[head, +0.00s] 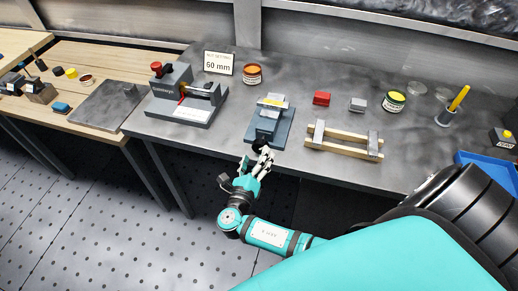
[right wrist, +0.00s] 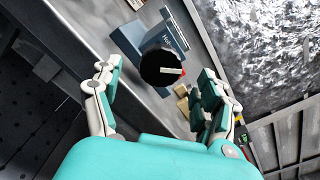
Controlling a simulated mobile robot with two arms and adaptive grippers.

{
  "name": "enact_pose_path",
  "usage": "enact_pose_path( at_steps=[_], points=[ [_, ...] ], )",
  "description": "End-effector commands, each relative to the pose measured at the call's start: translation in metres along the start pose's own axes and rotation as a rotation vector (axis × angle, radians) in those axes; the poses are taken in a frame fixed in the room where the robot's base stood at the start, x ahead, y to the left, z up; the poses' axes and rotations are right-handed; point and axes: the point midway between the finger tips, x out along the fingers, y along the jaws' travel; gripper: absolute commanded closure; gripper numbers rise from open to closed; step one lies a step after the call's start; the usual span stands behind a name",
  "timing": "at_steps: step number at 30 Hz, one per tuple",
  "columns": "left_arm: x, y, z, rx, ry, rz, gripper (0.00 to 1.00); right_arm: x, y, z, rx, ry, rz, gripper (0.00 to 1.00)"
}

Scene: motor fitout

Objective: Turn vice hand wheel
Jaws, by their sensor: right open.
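The vice (head: 267,122) is a blue-grey block on a flat base near the front edge of the grey bench. Its black hand wheel (head: 259,145) faces the front edge. My right gripper (head: 257,160) is just in front of the wheel. It is open, its fingers (right wrist: 155,95) spread to either side of the wheel with nothing between them; I cannot tell if any finger touches it. My left gripper is not seen.
Left of the vice stands a grey machine (head: 187,100) beside a "50 mm" sign (head: 218,63). To the right is a wooden frame (head: 344,143) with metal end blocks. Behind are a red block (head: 321,98), a grey block (head: 357,104) and tins (head: 394,101). A blue tray (head: 490,168) is far right.

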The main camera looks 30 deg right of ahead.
Motion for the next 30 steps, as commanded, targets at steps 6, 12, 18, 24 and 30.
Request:
enact_pose_path(
  at_steps=[6, 12, 18, 24, 30],
  points=[
    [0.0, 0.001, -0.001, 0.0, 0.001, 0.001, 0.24, -0.048, 0.001, -0.001, -0.001, 0.002, 0.003, 0.24],
    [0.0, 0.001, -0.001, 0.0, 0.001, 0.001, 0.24, -0.072, 0.0, 0.0, -0.001, 0.001, 0.001, 0.24],
    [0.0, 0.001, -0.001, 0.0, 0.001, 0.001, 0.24, -0.077, 0.0, 0.0, -0.001, 0.001, 0.0, 0.24],
    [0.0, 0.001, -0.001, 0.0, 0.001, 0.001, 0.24, -0.077, 0.0, 0.0, -0.001, 0.001, 0.0, 0.24],
    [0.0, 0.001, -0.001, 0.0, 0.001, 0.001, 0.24, -0.077, 0.0, 0.0, -0.001, 0.0, 0.0, 0.24]
  ],
)
